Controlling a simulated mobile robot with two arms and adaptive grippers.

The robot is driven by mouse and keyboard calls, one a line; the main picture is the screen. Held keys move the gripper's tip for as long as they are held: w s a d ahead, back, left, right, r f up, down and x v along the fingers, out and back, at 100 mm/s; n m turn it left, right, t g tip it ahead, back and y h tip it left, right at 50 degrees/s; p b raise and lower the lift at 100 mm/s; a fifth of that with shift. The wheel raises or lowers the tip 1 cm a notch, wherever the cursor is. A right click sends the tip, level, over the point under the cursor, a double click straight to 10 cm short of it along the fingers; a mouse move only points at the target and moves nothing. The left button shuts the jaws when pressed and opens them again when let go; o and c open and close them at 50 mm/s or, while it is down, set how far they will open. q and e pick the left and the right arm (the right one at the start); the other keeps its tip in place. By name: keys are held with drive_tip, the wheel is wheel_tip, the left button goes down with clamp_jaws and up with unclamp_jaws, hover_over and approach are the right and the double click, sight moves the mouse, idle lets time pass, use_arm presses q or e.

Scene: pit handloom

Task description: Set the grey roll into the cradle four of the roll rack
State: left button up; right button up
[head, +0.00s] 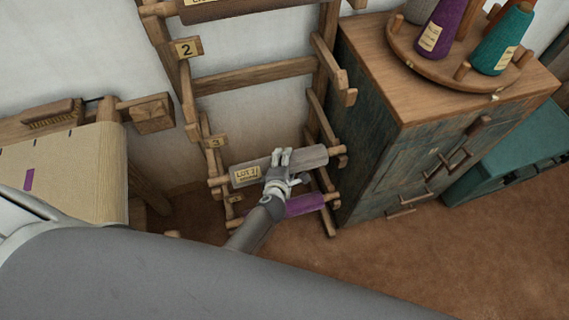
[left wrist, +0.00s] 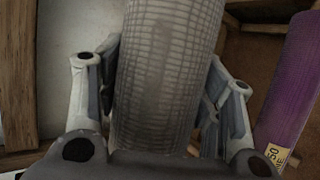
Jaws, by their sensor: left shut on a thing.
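The grey roll (head: 312,156) has wooden ends and a cream label reading "LOT 21". My left gripper (head: 281,160) is shut around its middle, and the roll lies nearly level across the front of the roll rack (head: 255,76). Its ends line up with the front ends of the arms by the tag "3" (head: 217,142); I cannot tell whether it rests on them. In the left wrist view the grey roll (left wrist: 168,70) sits between both fingers (left wrist: 160,105). A lower tag (head: 233,198) is too small to read. My right gripper is out of view.
A purple roll (head: 304,204) lies low in the rack, below the grey roll; it also shows in the left wrist view (left wrist: 292,85). A wooden cabinet (head: 400,130) stands close to the rack's right, with a turntable of cones (head: 455,68) on top. A cloth-covered beam (head: 75,165) is at left.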

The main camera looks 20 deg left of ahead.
use_arm(q)
drive_tip(key=o, duration=1.5)
drive_tip(key=shift+r, duration=0.1)
drive_tip(key=p+v, duration=0.2)
drive_tip(key=v, duration=1)
drive_tip(key=shift+p, duration=0.4)
